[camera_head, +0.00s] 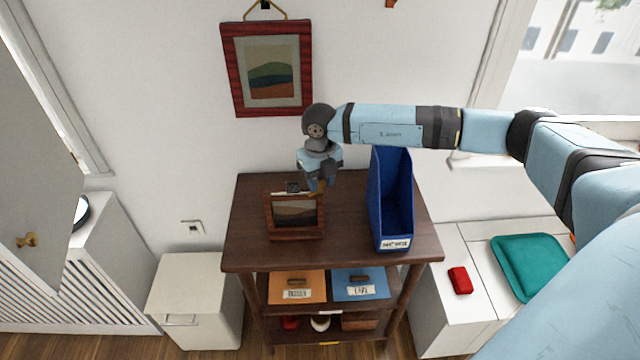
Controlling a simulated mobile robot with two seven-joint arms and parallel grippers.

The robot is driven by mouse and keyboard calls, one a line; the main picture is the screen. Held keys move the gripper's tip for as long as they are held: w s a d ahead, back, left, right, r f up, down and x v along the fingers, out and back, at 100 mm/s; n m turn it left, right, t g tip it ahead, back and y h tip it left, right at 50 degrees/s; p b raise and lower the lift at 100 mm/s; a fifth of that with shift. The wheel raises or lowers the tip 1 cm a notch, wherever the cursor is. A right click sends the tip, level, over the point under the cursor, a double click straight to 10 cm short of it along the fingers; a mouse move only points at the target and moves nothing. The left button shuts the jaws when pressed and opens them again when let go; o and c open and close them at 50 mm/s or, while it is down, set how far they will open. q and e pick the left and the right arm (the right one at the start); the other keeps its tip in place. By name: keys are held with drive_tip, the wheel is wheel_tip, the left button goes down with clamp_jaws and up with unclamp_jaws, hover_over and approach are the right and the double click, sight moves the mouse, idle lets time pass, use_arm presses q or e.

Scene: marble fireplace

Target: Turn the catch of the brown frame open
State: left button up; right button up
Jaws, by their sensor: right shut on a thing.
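The brown frame (295,236) stands on the dark wooden shelf unit's top, left of the middle, with a dark picture in its front. A small dark piece (293,187) and a light strip show at its upper edge. My right gripper (318,186) points down at the frame's upper right corner, shut on a small brownish part there that looks like the catch. The fingers and wrist hide most of it, so I cannot tell how far it is turned. My left gripper is out of view.
A tall blue file holder (391,205) stands close right of the frame, beneath my right forearm. A red-framed picture (268,66) hangs on the wall behind. The shelf top (255,205) is bare to the left. Orange and blue boxes sit on the shelf below.

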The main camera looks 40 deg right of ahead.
drive_tip(key=n+b, duration=0.2)
drive_tip(key=n, duration=0.1)
drive_tip(key=shift+f+n, duration=0.15)
drive_tip(key=shift+n, duration=0.25)
drive_tip(key=shift+n+b, duration=0.65)
drive_tip(key=shift+n, duration=0.25)
drive_tip(key=n+b, duration=0.1)
drive_tip(key=n, duration=0.1)
drive_tip(key=shift+n+b, duration=0.3)
drive_tip(key=shift+n, duration=0.1)
drive_tip(key=shift+n+b, duration=0.4)
drive_tip(key=shift+n, duration=0.3)
drive_tip(key=shift+n+b, duration=0.35)
drive_tip(key=shift+n, duration=0.35)
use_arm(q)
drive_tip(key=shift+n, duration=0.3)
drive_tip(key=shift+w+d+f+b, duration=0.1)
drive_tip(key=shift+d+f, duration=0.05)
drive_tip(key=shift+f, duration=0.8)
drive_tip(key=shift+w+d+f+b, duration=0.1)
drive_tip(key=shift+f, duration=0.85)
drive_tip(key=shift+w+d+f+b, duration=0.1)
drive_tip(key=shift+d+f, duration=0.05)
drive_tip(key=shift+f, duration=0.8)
use_arm(e)
drive_tip(key=shift+d+n, duration=0.1)
drive_tip(key=shift+n, duration=0.6)
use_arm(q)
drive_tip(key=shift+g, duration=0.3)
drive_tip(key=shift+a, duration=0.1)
